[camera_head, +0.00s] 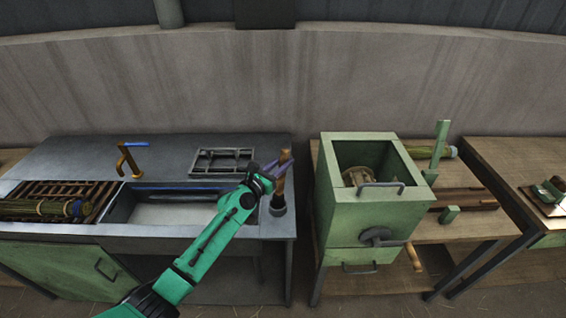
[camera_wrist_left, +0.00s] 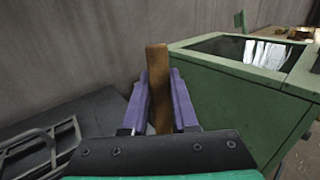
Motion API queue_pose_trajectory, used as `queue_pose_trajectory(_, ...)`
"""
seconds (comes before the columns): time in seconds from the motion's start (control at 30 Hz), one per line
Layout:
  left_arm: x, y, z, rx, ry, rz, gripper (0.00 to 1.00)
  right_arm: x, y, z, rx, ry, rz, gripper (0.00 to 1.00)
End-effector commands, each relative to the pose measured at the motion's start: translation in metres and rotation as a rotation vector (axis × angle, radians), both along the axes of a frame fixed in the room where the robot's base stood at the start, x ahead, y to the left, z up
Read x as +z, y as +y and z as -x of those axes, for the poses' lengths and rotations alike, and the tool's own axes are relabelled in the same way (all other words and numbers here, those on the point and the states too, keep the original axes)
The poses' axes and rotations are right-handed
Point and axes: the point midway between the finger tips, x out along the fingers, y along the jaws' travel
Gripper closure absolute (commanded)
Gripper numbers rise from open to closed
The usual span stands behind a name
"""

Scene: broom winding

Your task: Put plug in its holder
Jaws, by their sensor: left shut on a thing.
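The plug is a brown wooden peg (camera_head: 281,184), upright near the right end of the grey sink counter. My left gripper (camera_head: 284,163) is shut on it, with its purple fingers around the upper part. In the left wrist view the plug (camera_wrist_left: 157,75) stands between the two purple fingers (camera_wrist_left: 160,95). A small dark cup (camera_head: 278,207), which looks like the holder, is on the counter at the plug's lower end. I cannot tell whether the plug's end is inside the cup or just above it. My right gripper is not in view.
A green box machine (camera_head: 345,215) with a crank stands close to the right. A dark metal rack (camera_head: 222,160) lies behind the sink basin (camera_head: 165,213). The wall (camera_head: 250,85) rises behind the counter.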

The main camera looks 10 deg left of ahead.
Motion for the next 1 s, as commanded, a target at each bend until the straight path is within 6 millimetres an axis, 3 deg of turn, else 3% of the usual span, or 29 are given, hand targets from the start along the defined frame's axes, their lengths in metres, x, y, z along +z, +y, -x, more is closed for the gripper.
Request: queue_pose_trajectory(1.0, -0.020, 0.000, 0.000, 0.001, -0.002, 0.001, 1.00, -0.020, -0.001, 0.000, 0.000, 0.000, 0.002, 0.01)
